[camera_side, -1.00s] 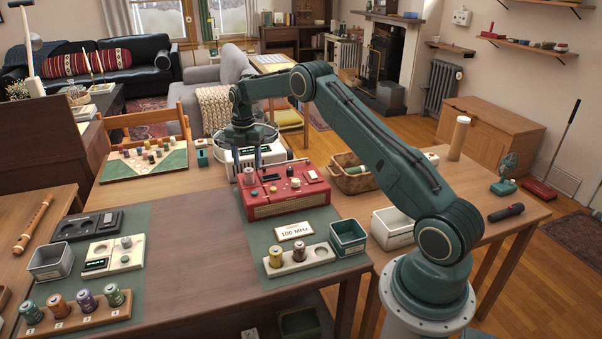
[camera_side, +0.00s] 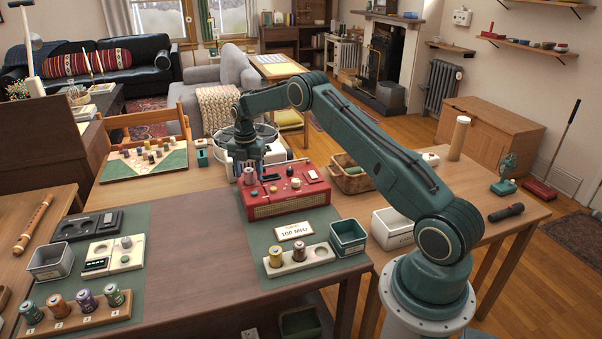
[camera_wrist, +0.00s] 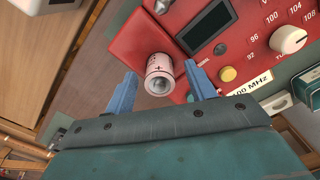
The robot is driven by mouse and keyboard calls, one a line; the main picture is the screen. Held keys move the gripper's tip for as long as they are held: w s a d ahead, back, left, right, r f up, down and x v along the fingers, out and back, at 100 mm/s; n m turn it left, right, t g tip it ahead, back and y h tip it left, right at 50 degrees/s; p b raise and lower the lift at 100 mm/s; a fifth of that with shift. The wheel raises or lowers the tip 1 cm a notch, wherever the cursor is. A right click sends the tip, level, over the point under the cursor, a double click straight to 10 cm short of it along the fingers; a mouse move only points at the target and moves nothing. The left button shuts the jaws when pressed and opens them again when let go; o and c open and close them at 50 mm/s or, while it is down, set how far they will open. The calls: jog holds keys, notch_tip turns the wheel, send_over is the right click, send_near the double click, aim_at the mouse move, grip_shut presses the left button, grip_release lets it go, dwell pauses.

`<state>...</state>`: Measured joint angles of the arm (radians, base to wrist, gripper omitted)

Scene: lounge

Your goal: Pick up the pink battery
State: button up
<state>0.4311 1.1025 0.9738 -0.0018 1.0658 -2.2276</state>
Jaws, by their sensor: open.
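The pink battery (camera_wrist: 159,70) is a pale pink cylinder with a plus mark and a metal end facing the wrist camera. It appears to stand at the left end of the red radio (camera_side: 290,202), which also shows in the wrist view (camera_wrist: 142,41). My gripper (camera_wrist: 161,77) is open, with one blue finger on each side of the battery and a visible gap to each. In the side view my gripper (camera_side: 247,169) is at the radio's left end and partly hides the battery; how deep the fingers reach around it is hard to tell.
A white holder (camera_side: 318,255) with a gold and a mauve-brown battery stands in front of the radio, beside a green bin (camera_side: 348,237) and a "100 MHz" card (camera_side: 295,231). A white appliance (camera_side: 278,150) and wicker basket (camera_side: 350,183) are behind. The table's middle (camera_side: 190,240) is clear.

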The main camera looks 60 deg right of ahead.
aim_at(249, 169)
jog(key=c, duration=1.1)
jog(key=shift+r, duration=0.1)
notch_tip(249, 169, up, 20)
jog(key=shift+f, duration=0.1)
dwell(0.4)
